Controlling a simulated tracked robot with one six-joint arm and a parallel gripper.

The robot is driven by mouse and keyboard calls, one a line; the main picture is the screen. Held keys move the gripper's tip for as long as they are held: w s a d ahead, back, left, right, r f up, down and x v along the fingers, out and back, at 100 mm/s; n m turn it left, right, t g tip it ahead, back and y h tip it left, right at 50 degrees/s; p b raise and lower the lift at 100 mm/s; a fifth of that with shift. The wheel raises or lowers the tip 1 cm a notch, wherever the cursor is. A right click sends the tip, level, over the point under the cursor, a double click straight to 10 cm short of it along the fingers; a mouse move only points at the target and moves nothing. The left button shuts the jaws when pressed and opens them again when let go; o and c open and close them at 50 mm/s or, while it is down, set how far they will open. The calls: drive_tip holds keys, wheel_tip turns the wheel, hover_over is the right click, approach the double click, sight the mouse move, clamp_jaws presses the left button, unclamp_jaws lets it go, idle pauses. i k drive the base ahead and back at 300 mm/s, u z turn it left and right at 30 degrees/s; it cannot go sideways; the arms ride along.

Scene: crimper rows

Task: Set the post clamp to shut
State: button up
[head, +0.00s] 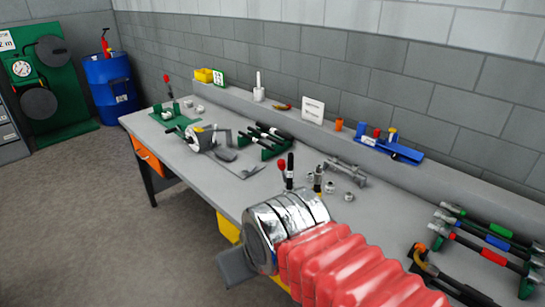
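I cannot tell for sure which fixture is the post clamp. A green fixture (178,117) at the far left end of the bench has short upright posts and a raised lever with a red knob (167,78). My arm reaches in from the lower right. A grey part (236,267) beyond the wrist, at the bench's front edge, may belong to my gripper (236,267); its fingertips cannot be made out.
The grey bench (225,180) carries a round metal device (200,138), a green rack of black-handled tools (268,138), loose metal fittings (333,187), a blue holder (388,147) and tool rows (490,240) at right. A blue drum (110,83) stands behind left. The floor at left is clear.

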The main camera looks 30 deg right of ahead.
sight(281, 162)
drive_tip(key=u, duration=0.05)
drive_tip(key=i, duration=0.95)
drive_tip(key=u, duration=1.2)
